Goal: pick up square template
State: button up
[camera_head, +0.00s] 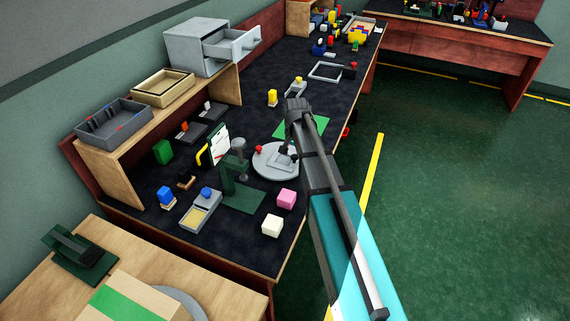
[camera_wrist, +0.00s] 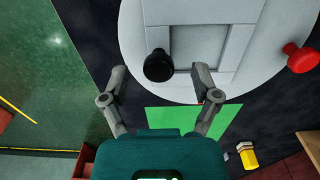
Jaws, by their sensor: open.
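A light grey square frame with an open middle, which looks like the square template (camera_wrist: 237,45), lies on a round grey disc (camera_wrist: 135,35) in the wrist view. A black round knob (camera_wrist: 158,66) stands at one corner of its opening. My gripper (camera_wrist: 167,86) is open. Its fingertips lie to either side of the knob in this view, and nothing is between the pads. I cannot tell the height of the fingers above the knob. In the head view the disc (camera_head: 262,166) sits mid-table, partly hidden by my arm.
A red knob (camera_wrist: 300,57) stands at the disc's edge. A green mat (camera_wrist: 190,118) lies beside the disc. A dark green press (camera_head: 238,178), a pink cube (camera_head: 286,199) and a white cube (camera_head: 272,225) stand nearby. Another grey square frame (camera_head: 318,74) lies farther back.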

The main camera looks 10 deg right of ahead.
jog(key=shift+f+b, duration=0.3)
jog(key=shift+f, duration=0.25)
grip_shut()
dwell(0.5)
